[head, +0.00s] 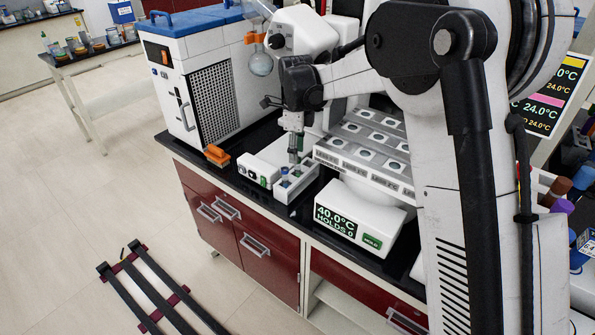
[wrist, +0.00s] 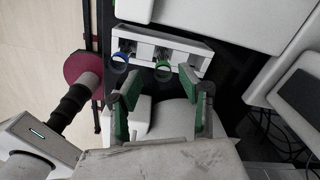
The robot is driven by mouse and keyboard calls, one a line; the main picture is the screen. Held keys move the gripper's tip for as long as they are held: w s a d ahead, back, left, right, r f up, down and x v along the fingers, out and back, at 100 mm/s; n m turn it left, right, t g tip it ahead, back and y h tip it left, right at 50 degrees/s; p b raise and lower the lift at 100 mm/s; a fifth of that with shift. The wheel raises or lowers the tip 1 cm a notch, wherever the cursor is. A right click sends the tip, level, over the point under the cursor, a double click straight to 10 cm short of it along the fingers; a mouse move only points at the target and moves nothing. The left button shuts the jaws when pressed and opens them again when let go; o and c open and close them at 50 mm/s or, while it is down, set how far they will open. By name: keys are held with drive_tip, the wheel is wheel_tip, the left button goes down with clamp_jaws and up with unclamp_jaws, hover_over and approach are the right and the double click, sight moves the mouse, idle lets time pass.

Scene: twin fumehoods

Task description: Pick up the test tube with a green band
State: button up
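The test tube with a green band (wrist: 163,71) stands in a white rack (wrist: 204,49) in the wrist view. A tube with a blue band (wrist: 119,62) stands to its left in the same rack. My gripper (wrist: 160,84) is open, its green-padded fingers apart. In the picture the green-banded tube's top lies just beyond the fingertips, between their lines; I cannot tell whether they touch it. In the head view my gripper (head: 294,157) points down over the white rack (head: 305,187), and the fingers partly hide the tubes.
A white heater unit reading 40.0°C (head: 350,220) stands right of the rack, with a tiered tray of round wells (head: 366,155) behind it. A small white box (head: 259,170) and an orange item (head: 217,155) are to the left. A large white-and-blue instrument (head: 205,75) stands behind left.

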sight(297, 171)
drive_tip(key=f, duration=0.4)
drive_tip(key=shift+w+f+p, duration=0.2)
drive_tip(key=shift+f+p, duration=0.15)
drive_tip(key=shift+f, duration=0.05)
drive_tip(key=shift+c, duration=0.5)
clamp_jaws()
